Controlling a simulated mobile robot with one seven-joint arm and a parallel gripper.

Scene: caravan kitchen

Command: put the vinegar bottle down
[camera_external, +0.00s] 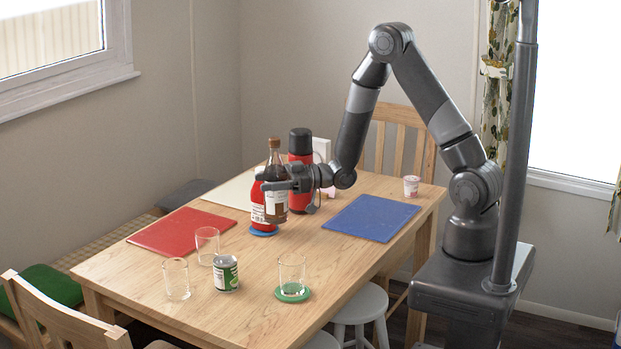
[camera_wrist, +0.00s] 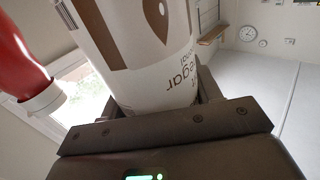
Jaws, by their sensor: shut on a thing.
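The vinegar bottle (camera_external: 275,208) is dark brown with a pale label and a brown cap. My gripper (camera_external: 287,186) is shut around its body and holds it upright over the back half of the table (camera_external: 335,265). Its base appears to be a little above the tabletop, in front of a red bottle (camera_external: 257,210) that it partly hides. In the wrist view the bottle's white label (camera_wrist: 160,85) with "vinegar" lettering fills the space between the fingers of my gripper (camera_wrist: 160,108).
The red bottle stands on a blue coaster (camera_external: 263,232), close beside the held bottle. A red flask (camera_external: 300,148) stands behind. Red (camera_external: 181,231) and blue (camera_external: 371,218) mats lie either side. Glasses (camera_external: 207,244), a can (camera_external: 226,273) and a green coaster (camera_external: 291,294) under a glass occupy the front.

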